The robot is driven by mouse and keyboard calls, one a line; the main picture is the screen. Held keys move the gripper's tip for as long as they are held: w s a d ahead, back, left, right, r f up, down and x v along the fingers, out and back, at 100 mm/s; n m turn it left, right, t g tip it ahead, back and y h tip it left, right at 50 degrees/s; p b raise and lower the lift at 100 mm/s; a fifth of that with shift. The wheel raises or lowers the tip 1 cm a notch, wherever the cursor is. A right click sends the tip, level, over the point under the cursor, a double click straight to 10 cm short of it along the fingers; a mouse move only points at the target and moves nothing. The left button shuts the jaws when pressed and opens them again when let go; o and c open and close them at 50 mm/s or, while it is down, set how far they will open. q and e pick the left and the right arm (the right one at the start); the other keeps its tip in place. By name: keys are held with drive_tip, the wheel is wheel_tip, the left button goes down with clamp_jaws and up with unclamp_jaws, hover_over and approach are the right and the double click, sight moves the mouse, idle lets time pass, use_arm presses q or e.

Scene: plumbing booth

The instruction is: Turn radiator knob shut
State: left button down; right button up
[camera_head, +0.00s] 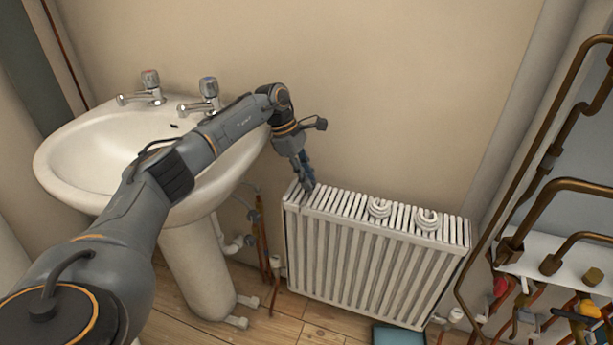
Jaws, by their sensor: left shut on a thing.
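The white ribbed radiator (375,265) stands against the beige wall, right of the sink. A small white knob-like valve (276,262) shows low beside its left end, on a copper pipe. Another white knob-like valve (456,314) shows low at its right end. My left gripper (308,184) points down at the top left corner of the radiator, well above the lower left valve. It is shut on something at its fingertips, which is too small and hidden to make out. My right gripper is not in view.
A white pedestal sink (75,160) with two taps stands on the left, under my left arm. Two white round coiled pieces (380,207) (427,218) sit on the radiator top. Copper pipes (548,190) fill the right side. A teal-topped item (398,335) lies on the floor.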

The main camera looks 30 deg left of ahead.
use_arm(q)
drive_tip(key=c, duration=1.3)
unclamp_jaws()
wheel_tip(320, 180, up, 10)
